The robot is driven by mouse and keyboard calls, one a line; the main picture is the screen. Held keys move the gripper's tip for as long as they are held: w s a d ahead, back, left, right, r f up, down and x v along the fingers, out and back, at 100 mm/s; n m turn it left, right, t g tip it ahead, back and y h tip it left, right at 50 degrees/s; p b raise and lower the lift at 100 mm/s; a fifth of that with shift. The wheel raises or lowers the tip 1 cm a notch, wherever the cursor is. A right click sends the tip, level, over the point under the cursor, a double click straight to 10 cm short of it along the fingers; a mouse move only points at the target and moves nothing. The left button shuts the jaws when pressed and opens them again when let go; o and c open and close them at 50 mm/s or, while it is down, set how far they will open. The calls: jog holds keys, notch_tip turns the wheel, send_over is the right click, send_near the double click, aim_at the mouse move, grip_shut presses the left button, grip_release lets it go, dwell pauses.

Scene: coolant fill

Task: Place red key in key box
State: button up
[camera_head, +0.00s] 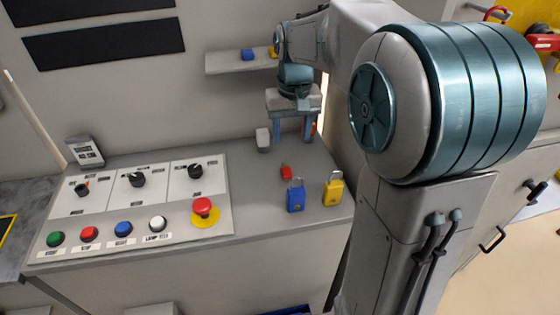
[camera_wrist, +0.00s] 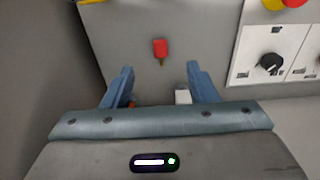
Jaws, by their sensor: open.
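The red key (camera_head: 286,172) lies on the grey console top, behind the blue padlock. It also shows in the wrist view (camera_wrist: 160,48), beyond the fingertips and centred between them. My gripper (camera_head: 292,139) has its blue fingers pointing down over the back of the console, behind the key. In the wrist view my gripper (camera_wrist: 160,69) has its fingers apart with nothing between them, and the key is clear of both. I cannot make out a key box for certain in either view.
The blue padlock (camera_head: 295,200) and yellow padlock (camera_head: 333,190) stand near the console's front right. A small white block (camera_head: 262,139) stands left of my gripper. A wall shelf (camera_head: 232,63) holds small blue and yellow items. The button panel (camera_head: 120,215) fills the left.

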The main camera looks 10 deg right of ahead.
jog(key=w+f, duration=0.3)
jog(key=w, duration=0.2)
send_over(286, 168)
jog(key=shift+g, duration=0.3)
jog(key=f, duration=0.7)
jog(key=shift+s+a+f+b, duration=0.15)
jog(key=shift+s+f+b, duration=0.15)
jog(key=shift+f, duration=0.1)
jog(key=shift+w+f+p, duration=0.2)
jog(key=shift+f+p, duration=0.15)
jog(key=shift+f, duration=2.3)
jog(key=c, duration=1.1)
jog(key=shift+c, duration=0.2)
jog(key=shift+r, duration=0.15)
